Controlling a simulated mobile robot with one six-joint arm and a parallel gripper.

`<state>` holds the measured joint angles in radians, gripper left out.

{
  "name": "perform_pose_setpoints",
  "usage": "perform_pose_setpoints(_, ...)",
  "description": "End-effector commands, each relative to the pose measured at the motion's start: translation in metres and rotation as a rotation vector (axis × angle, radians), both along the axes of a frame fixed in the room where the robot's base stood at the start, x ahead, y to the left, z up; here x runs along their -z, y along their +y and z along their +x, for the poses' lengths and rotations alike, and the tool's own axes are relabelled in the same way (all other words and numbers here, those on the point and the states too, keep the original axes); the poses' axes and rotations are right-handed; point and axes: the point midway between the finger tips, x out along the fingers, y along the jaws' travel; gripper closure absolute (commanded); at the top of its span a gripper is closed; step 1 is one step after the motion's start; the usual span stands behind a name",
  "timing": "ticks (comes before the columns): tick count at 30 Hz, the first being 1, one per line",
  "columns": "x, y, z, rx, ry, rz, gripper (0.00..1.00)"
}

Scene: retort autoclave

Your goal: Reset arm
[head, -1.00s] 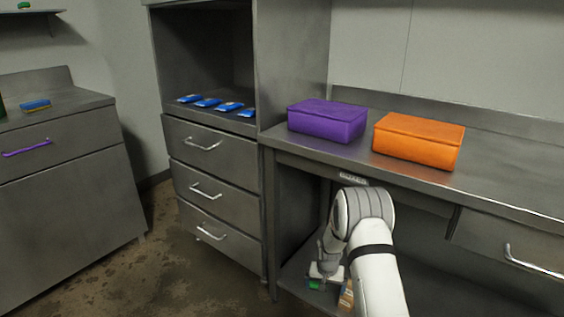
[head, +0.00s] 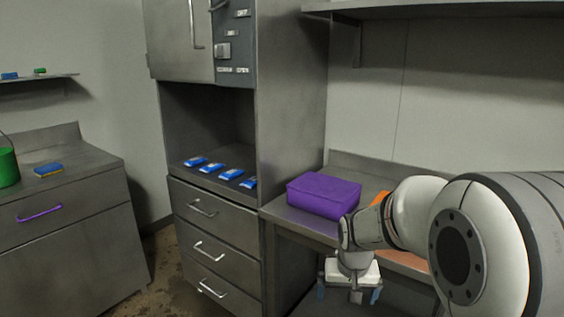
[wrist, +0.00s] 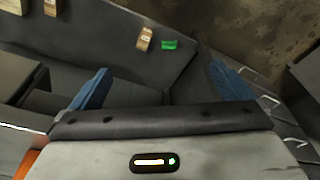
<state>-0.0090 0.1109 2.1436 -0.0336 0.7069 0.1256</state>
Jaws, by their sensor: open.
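My gripper (head: 348,294) shows in the head view at the lower middle, in front of the steel counter and below the purple box. It points down. In the wrist view its two blue fingers (wrist: 160,90) are wide apart with nothing between them. My raised white arm fills the lower right of the head view and hides most of the orange box (head: 381,199).
A purple box (head: 324,194) stands on the counter (head: 290,218). Blue packets (head: 214,170) lie in the open cabinet bay above several drawers (head: 212,250). A green item (wrist: 169,45) and a tan box (wrist: 145,39) lie on the lower shelf (wrist: 105,45).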

Motion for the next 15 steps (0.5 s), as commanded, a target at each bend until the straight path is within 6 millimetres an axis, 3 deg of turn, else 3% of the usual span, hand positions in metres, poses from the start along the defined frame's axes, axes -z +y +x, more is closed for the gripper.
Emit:
perform_pose_setpoints(1, -0.039, 0.000, -0.019, -0.009, -0.012, 0.000, 0.00)
perform_pose_setpoints(6, -0.105, 0.001, -0.082, -0.040, -0.024, 0.000, 0.00)
perform_pose_setpoints(10, -0.143, 0.001, -0.127, -0.065, -0.032, -0.001, 0.00)
perform_pose_setpoints(15, -0.167, 0.002, -0.169, -0.087, -0.039, -0.001, 0.00)
